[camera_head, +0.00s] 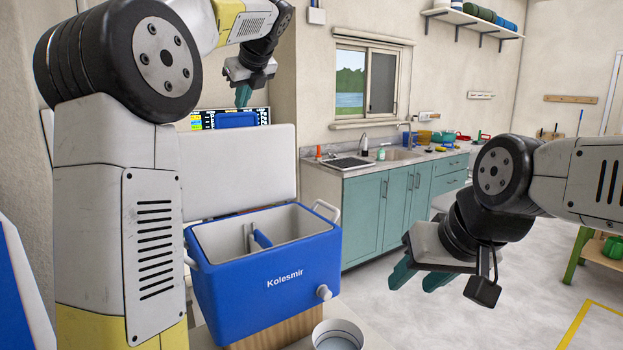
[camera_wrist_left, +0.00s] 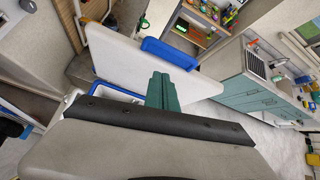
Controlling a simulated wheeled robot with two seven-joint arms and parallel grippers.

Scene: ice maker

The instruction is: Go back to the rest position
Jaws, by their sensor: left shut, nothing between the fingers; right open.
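My left gripper (camera_head: 243,96) is raised above the cooler, in front of the back wall, with its teal fingers together and empty. The same fingers show in the left wrist view (camera_wrist_left: 162,92). My right gripper (camera_head: 418,277) is open and empty, in the air to the right of the cooler, with its fingers apart. The blue cooler (camera_head: 262,285) marked "Kolesmir" stands with its white lid (camera_head: 240,165) up. Inside it a divider and a blue piece (camera_head: 262,239) show.
A teal counter (camera_head: 385,210) with a sink runs along the back wall. A green-legged bench (camera_head: 578,250) is at the right. The floor (camera_head: 520,270) between is clear.

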